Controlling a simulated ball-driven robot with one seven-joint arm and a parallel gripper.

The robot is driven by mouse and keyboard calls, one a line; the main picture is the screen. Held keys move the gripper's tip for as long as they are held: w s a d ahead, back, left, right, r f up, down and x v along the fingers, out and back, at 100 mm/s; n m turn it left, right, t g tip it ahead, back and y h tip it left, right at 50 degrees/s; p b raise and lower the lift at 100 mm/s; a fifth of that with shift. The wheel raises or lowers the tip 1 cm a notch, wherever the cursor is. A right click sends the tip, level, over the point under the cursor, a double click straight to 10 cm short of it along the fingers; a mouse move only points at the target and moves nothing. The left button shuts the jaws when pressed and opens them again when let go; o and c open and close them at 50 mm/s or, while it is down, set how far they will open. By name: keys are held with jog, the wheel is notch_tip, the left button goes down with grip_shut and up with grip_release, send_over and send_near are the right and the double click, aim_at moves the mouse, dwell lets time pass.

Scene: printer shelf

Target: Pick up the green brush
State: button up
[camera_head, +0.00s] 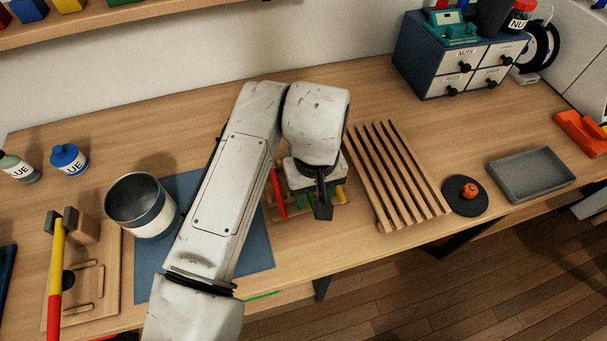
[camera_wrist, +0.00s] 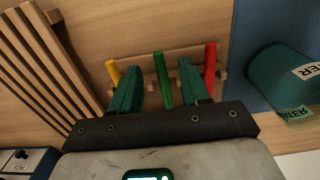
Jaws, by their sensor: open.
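The green brush shows as a green handle (camera_wrist: 162,80) in the wrist view, at a small wooden rack (camera_wrist: 178,58). A yellow handle (camera_wrist: 113,72) is on its left and a red handle (camera_wrist: 210,64) on its right. My gripper (camera_wrist: 158,68) is open, its two dark green fingers on either side of the green handle in the picture. I see no clear contact, and the depth between them is hard to judge. In the head view my gripper (camera_head: 322,207) is over the rack and largely covers it. The brush's lower end is hidden.
A slatted wooden rack (camera_head: 397,175) stands close right of my gripper. A teal cylinder (camera_wrist: 283,82) is on the blue mat in the wrist view. A metal pot (camera_head: 140,207), a drawer cabinet (camera_head: 430,62) and a grey tray (camera_head: 530,174) stand farther off.

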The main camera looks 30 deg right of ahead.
jog(key=shift+f, duration=0.9)
grip_shut()
